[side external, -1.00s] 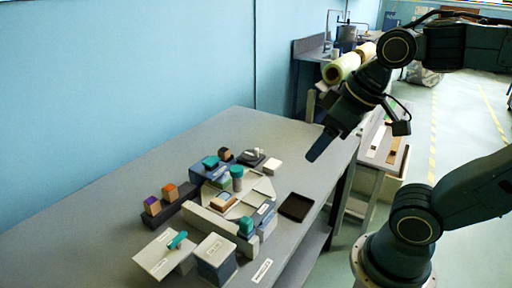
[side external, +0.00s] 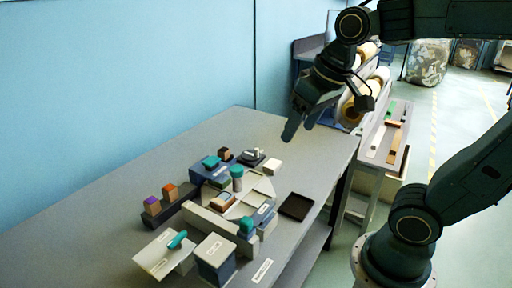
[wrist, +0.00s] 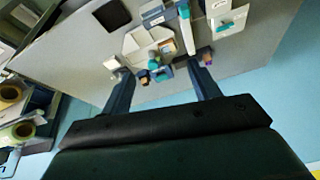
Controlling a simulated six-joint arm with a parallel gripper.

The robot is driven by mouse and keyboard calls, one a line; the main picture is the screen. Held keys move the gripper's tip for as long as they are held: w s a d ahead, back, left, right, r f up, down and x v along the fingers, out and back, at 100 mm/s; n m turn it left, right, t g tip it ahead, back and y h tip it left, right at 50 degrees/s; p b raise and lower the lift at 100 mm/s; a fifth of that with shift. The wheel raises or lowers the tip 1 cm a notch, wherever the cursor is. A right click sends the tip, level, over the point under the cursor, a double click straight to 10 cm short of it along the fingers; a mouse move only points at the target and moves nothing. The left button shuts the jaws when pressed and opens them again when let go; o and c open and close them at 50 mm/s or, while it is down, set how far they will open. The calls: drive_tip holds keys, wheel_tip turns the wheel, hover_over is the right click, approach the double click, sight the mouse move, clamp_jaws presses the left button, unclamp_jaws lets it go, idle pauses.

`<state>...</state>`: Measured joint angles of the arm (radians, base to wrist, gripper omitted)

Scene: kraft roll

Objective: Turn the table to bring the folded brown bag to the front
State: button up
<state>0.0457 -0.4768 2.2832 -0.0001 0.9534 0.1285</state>
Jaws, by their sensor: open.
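The turntable (side external: 240,211) is a pale, flat platform among blocks on the grey workbench, partly hidden by a low wall and boxes; it also shows in the wrist view (wrist: 135,42). A small brown item with a pale top (side external: 221,200) lies on its near left part, behind the low pale wall; it may be the folded brown bag, but it is too small to be sure. A green-topped cylinder (side external: 237,177) stands at the platform's far side. My gripper (side external: 291,131) is open and empty, in the air above the bench's far right part, apart from the turntable.
Orange-topped and purple-topped blocks (side external: 169,192) stand on a dark base at left. A white panel with a teal handle (side external: 165,254) and a grey box (side external: 215,256) are in front. A dark tray (side external: 296,206) lies at right. The bench's far end is clear.

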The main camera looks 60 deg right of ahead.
drive_tip(key=w+d+f+m+g, duration=0.1)
drive_tip(key=w+d+m+g, duration=0.15)
drive_tip(key=w, duration=0.95)
drive_tip(key=m+g, duration=0.2)
drive_tip(key=m, duration=0.3)
hover_over(236, 168)
wheel_tip(236, 168, down, 9)
drive_tip(key=shift+f+n, duration=0.2)
drive_tip(key=shift+n, duration=0.05)
wheel_tip(236, 168, down, 14)
drive_tip(key=shift+r, duration=0.25)
clamp_jaws()
